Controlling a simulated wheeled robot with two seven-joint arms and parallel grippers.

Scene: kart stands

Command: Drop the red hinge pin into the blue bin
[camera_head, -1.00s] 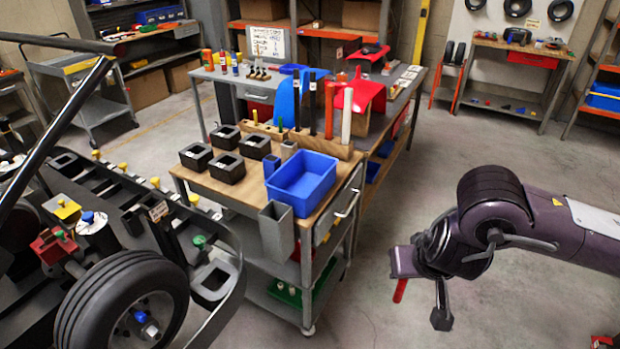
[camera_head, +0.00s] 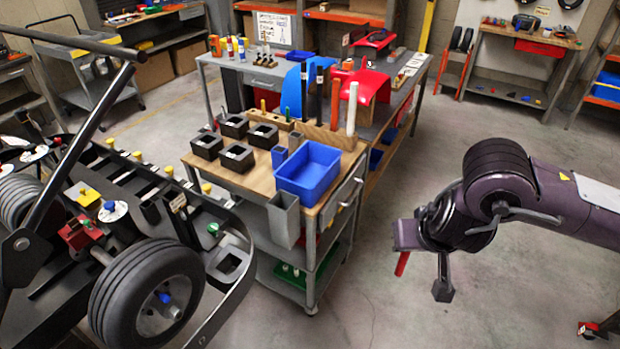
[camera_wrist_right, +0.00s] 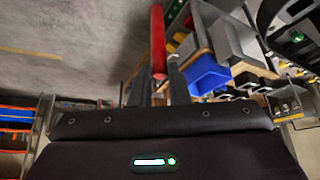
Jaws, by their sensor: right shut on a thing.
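The red hinge pin (camera_head: 402,264) hangs tilted below my right gripper, which is at the end of the arm from the right. In the right wrist view the red pin (camera_wrist_right: 158,42) sticks out beyond the fingers, and my right gripper (camera_wrist_right: 160,78) is shut on its near end. The blue bin (camera_head: 308,172) stands open on the front right corner of the wooden-topped cart (camera_head: 258,188). The pin is right of the bin, apart from it, over open floor. The bin (camera_wrist_right: 209,78) also shows in the right wrist view, right of the fingers. My left gripper is out of view.
A grey open holder (camera_head: 284,222) hangs on the cart's front, below the bin. Black square blocks (camera_head: 236,158) and a wooden rack with upright rods (camera_head: 330,135) share the top. The kart wheel (camera_head: 146,296) is at left. Floor (camera_head: 390,190) between cart and arm is clear.

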